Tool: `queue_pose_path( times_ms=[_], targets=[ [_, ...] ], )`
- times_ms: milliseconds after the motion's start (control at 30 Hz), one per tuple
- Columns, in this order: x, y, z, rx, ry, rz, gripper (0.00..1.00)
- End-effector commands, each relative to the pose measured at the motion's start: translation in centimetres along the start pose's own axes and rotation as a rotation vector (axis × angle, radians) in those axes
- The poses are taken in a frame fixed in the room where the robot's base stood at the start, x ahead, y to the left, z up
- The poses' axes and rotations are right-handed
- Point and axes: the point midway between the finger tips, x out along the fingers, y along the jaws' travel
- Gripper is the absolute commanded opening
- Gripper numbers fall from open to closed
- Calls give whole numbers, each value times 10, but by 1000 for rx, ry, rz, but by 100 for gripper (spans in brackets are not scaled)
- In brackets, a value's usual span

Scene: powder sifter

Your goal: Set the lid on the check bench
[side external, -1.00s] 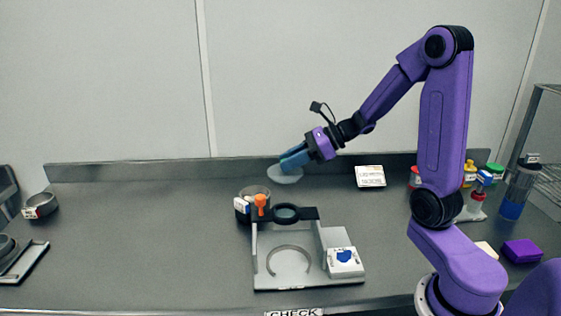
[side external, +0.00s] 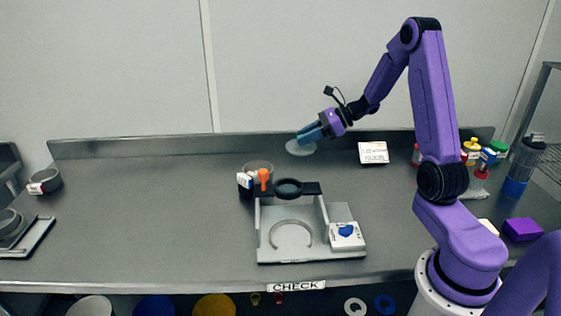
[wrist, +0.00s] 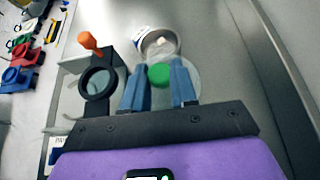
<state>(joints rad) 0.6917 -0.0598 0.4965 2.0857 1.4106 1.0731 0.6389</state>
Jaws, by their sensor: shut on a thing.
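The lid (side external: 299,149) is a pale, translucent disc in the side view. In the wrist view its clear disc (wrist: 190,88) has a green knob (wrist: 159,75) in the middle. My gripper (side external: 303,136) is shut on the knob, with blue fingers on both sides of it in the wrist view (wrist: 160,92). The lid hangs above the dark bench (side external: 150,215), behind and right of a clear-walled cup (side external: 260,166). A CHECK label (side external: 296,285) is on the bench's front edge.
A grey stand (side external: 285,254) with a black ring magnifier (side external: 288,188) and orange knob (side external: 263,176) stands mid-bench, in front of the cup. A white card (side external: 373,152) lies at the back. Bottles (side external: 474,152) and a purple block (side external: 521,229) are at right. The left-middle bench is clear.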

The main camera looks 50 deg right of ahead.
Motion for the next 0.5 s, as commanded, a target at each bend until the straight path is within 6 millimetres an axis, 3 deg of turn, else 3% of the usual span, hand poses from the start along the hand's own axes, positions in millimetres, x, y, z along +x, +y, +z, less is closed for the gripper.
queue_pose_path(
  times_ms=[500],
  targets=[
    [59, -78, -22, 1, 1, 3, 0]
  ],
)
